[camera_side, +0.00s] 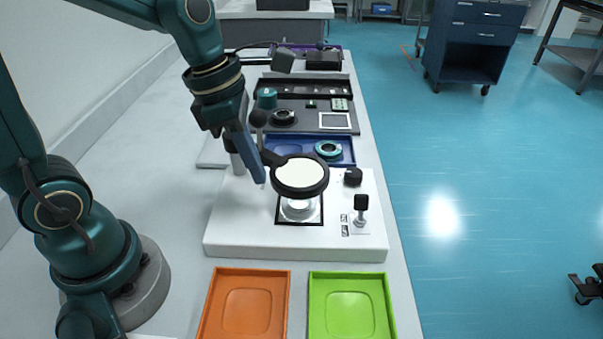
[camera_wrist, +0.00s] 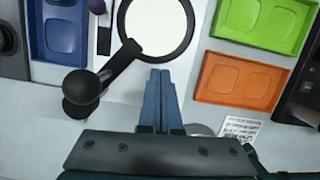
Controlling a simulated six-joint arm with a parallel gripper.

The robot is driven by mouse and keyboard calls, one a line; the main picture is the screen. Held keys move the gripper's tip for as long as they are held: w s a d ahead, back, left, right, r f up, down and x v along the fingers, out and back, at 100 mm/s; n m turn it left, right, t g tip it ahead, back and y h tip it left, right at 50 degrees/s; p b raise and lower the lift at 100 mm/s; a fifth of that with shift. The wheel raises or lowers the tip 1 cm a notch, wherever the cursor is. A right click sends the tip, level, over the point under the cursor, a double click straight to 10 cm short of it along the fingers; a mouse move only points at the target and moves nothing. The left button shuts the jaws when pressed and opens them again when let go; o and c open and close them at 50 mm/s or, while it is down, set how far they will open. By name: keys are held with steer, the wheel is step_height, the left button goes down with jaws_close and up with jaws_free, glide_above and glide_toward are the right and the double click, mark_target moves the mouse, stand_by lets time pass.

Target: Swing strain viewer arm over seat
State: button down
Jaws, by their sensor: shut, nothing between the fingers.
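The strain viewer is a black ring with a pale disc (camera_side: 300,174) on a short black arm (camera_side: 270,157) with a ball knob (camera_side: 258,118). In the side view the ring stands above the seat, a silver round piece (camera_side: 299,210) in a black square frame on the white base. The disc hides part of the seat. The ring (camera_wrist: 188,40) and the knob (camera_wrist: 82,87) also show in the wrist view. My gripper (camera_side: 261,181) is shut and empty beside the viewer arm. Its fingertips (camera_wrist: 160,72) lie close to the ring's rim; I cannot tell whether they touch.
An orange tray (camera_side: 207,316) and a green tray (camera_side: 390,316) lie in front of the white base (camera_side: 230,238). A small black-topped post (camera_side: 361,203) and a black knob (camera_side: 353,177) stand on its right. A blue tray (camera_side: 349,154) with a teal ring lies behind.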

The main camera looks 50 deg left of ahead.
steer(key=s+a+r, duration=0.2)
steer(key=s+r, duration=0.3)
steer(key=r, duration=0.4)
steer(key=shift+s+a+r, duration=0.25)
steer(key=shift+a+r, duration=0.1)
step_height(320, 180, up, 5)
stand_by(0.8)
steer(key=shift+d, duration=0.1)
